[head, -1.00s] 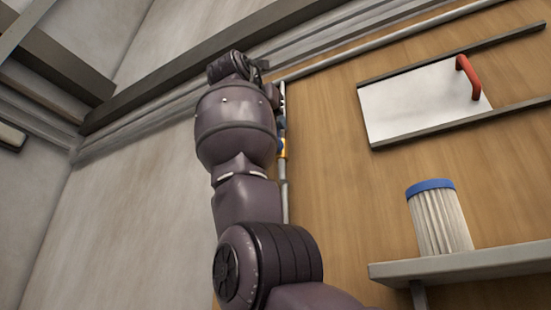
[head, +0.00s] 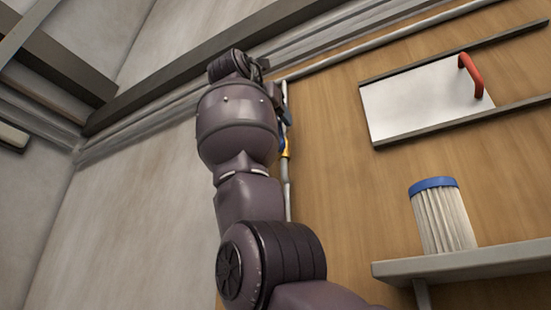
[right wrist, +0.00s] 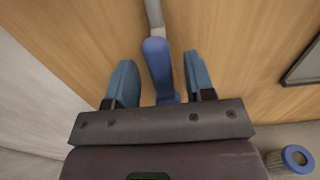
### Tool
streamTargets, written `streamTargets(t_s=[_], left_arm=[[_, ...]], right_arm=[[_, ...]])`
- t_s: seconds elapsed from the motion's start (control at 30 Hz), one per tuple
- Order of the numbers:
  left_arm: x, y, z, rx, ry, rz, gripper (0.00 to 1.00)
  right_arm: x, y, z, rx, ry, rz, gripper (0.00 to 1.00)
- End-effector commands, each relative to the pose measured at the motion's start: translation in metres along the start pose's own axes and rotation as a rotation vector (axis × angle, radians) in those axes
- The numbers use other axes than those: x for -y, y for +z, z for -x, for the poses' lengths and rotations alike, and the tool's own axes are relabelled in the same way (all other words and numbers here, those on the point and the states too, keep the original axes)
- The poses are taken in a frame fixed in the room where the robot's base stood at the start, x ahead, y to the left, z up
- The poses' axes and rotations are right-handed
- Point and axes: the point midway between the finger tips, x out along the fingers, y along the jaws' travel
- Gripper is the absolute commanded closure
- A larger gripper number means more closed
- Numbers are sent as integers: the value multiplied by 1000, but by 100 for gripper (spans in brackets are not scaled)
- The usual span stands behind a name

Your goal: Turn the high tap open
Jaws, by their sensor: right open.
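The tap's blue lever (right wrist: 157,62) stands between the two blue fingers of my right gripper (right wrist: 160,78) in the right wrist view. The fingers are open, with a visible gap on each side of the lever. A grey pipe (right wrist: 153,12) runs on from the lever's far end. In the head view, my right arm reaches up and hides most of the tap. A small yellow part (head: 286,153) shows on the pipe (head: 286,190), just below my right gripper (head: 284,112). My left gripper is not in view.
A white panel (head: 415,105) with a red handle (head: 471,75) sits between dark rails on the wooden wall at right. A pleated filter with a blue cap (head: 434,184) stands on a grey shelf (head: 470,262). The wood between pipe and panel is clear.

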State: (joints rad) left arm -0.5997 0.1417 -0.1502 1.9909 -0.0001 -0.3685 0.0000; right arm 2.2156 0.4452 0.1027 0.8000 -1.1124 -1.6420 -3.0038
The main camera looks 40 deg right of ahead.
Motion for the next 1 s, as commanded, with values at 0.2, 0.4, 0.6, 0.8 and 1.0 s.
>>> streamTargets(t_s=[0.2, 0.4, 0.6, 0.8, 1.0], left_arm=[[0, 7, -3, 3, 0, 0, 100], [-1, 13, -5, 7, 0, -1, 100], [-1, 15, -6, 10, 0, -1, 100], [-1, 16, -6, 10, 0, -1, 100], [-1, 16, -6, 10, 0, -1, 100]], right_arm=[[-1, -1, 32, 3, 2, 1, 51], [-1, -1, 69, 2, 2, 1, 51], [-1, 0, 95, 1, 1, 1, 51], [0, 0, 104, 0, 0, 0, 51], [0, 0, 104, 0, 0, 1, 51]])
